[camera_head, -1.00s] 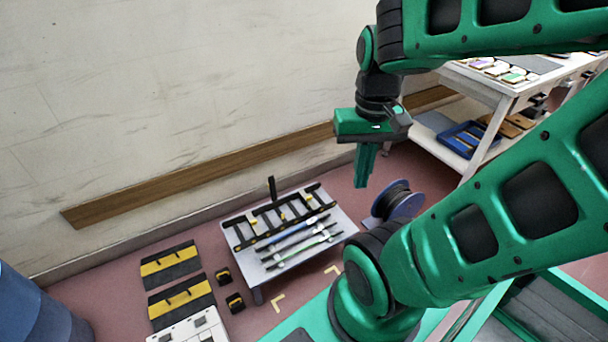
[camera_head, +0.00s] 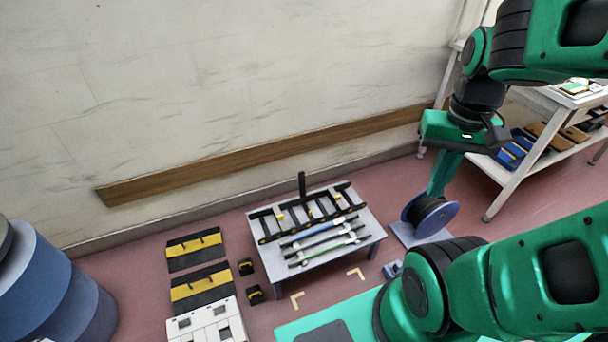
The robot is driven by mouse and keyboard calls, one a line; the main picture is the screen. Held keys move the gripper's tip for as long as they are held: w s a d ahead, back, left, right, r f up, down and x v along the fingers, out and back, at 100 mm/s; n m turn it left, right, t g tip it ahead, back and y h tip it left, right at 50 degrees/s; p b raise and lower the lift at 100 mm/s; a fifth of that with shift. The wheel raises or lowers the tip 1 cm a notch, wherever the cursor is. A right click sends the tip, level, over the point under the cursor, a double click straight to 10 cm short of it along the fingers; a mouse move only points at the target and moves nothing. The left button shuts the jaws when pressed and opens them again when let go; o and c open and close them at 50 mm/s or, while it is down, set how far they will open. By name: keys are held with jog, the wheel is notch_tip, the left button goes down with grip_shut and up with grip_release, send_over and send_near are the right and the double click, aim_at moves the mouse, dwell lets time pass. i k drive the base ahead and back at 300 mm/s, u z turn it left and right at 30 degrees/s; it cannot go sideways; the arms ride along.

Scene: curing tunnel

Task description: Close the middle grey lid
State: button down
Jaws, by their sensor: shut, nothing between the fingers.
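I cannot make out a lid that is plainly grey. A low grey table (camera_head: 368,240) on the floor bears a black rack (camera_head: 262,227) with crossbars and small yellow parts. A dark narrow piece (camera_head: 302,185) stands upright at the rack's back, near its middle; I cannot tell whether it is a raised lid. My gripper (camera_head: 437,188) points down to the right of the table, apart from the rack. Its green fingers are shut with nothing between them. In the picture they overlap the top of a blue-rimmed spool (camera_head: 430,213); contact cannot be told.
Rods (camera_head: 325,244) lie on the table's front part. Black-and-yellow panels (camera_head: 195,248) and a white panel (camera_head: 205,322) lie to the left, near a blue drum (camera_head: 45,290). A white shelf unit (camera_head: 510,177) stands at right. The wall has a wooden rail (camera_head: 270,160).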

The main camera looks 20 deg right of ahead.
aim_at(301, 181)
jog(key=i, duration=0.95)
jog(key=u, duration=0.1)
